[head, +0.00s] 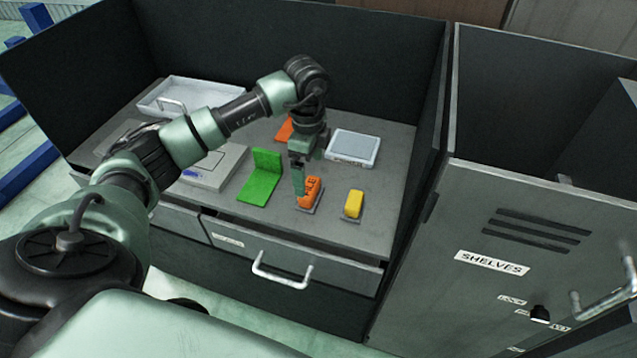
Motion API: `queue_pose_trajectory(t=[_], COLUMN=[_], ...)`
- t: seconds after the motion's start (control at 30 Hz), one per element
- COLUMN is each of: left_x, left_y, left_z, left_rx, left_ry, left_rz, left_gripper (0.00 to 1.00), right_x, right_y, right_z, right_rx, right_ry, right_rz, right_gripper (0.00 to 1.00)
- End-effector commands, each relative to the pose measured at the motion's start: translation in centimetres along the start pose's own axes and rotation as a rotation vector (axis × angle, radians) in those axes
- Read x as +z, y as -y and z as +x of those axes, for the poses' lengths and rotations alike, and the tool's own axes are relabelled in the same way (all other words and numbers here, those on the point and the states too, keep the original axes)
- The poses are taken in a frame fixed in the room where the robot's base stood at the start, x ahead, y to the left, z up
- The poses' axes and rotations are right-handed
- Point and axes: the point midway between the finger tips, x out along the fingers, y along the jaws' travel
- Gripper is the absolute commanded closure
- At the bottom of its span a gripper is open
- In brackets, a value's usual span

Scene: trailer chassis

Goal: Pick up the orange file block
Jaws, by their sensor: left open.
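An orange block (313,190) sits on a small grey base near the front of the grey desk top, right of a green L-shaped piece. My left gripper (299,187) points down at its left side, with fingertips very close to it. The gripper is open, and its finger hides part of the block's left edge. I cannot tell whether the finger touches the block. A second orange piece (284,130) shows farther back, partly hidden behind my left arm. My right gripper is not in view.
A yellow block (353,205) on a grey base stands close on the right. The green L-shaped piece (262,180) is on the left. A pale tray (353,147) lies behind. Dark panels wall the back and right; a drawer handle (282,275) juts out in front.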

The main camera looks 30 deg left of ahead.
Motion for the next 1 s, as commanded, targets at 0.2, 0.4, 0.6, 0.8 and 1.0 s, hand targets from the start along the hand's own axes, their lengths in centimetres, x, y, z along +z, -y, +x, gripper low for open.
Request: queue_pose_trajectory(t=[0.2, 0.4, 0.6, 0.8, 1.0], left_x=[-0.1, -0.3, -0.3, -0.3, -0.3], left_y=[0.0, 0.2, 0.3, 0.3, 0.3], left_z=[2.4, 5.2, 7.3, 7.4, 7.4], left_rx=[0.004, 0.006, 0.002, 0.001, 0.001], left_ry=[-0.001, -0.002, -0.002, -0.003, -0.003], left_rz=[0.001, 0.003, 0.003, 0.004, 0.004], left_gripper=[0.00, 0.00, 0.00, 0.00, 0.47], right_x=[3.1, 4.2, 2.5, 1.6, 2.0], right_y=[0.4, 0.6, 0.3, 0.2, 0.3], right_z=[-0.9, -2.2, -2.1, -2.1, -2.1], right_rx=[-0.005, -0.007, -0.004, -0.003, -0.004], right_ry=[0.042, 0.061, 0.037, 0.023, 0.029], right_rz=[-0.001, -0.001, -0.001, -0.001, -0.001], right_gripper=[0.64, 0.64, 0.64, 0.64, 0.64])
